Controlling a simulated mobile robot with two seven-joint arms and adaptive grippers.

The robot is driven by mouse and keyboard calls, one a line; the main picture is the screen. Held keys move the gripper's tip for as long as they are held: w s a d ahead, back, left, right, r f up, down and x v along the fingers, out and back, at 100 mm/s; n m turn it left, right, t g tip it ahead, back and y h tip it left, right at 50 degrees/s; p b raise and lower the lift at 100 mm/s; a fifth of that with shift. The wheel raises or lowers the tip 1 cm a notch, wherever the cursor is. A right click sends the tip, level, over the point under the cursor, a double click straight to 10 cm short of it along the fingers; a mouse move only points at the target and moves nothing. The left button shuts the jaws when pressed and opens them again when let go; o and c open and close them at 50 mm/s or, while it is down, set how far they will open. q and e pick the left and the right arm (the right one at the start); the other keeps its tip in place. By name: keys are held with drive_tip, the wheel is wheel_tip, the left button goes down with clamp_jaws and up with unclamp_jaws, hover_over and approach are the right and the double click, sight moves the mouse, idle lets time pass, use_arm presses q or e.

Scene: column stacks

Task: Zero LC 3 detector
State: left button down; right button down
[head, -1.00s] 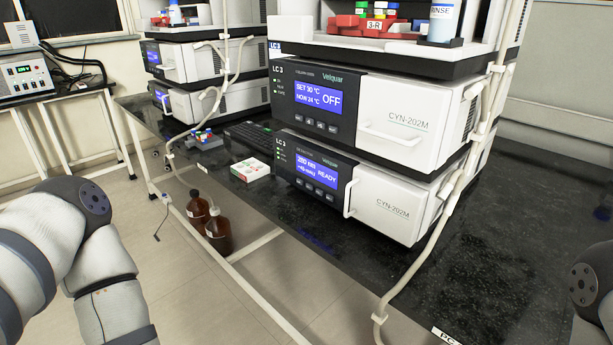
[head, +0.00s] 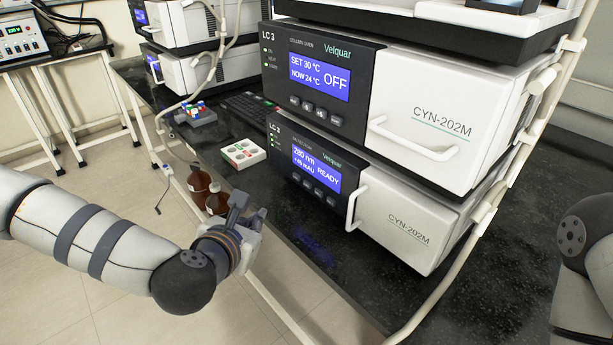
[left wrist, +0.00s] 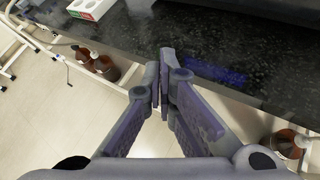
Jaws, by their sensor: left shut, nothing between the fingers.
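The LC 3 detector (head: 409,219) is the lower white and black unit of the near stack, labelled LC 3. Its blue screen (head: 316,169) reads 280 nm, a mAU value that looks like +45, and READY. A few small buttons (head: 311,187) sit below the screen. My left gripper (head: 250,213) is shut and empty, in front of the bench edge, below and left of the detector's panel and apart from it. In the left wrist view its fingertips (left wrist: 163,80) meet over the bench edge. My right gripper is out of view; only part of my right arm shows.
The LC 3 column oven (head: 443,122) sits on the detector, its screen reading OFF. A white tray (head: 243,154), a keyboard (head: 247,107) and a small vial rack (head: 196,116) lie on the black bench (head: 338,290). Brown bottles (head: 199,183) stand below the bench edge. A white tube (head: 480,215) runs down at right.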

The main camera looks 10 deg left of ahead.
sight(307, 184)
use_arm(q)
drive_tip(key=shift+a+r, duration=0.1)
drive_tip(key=shift+r, duration=0.05)
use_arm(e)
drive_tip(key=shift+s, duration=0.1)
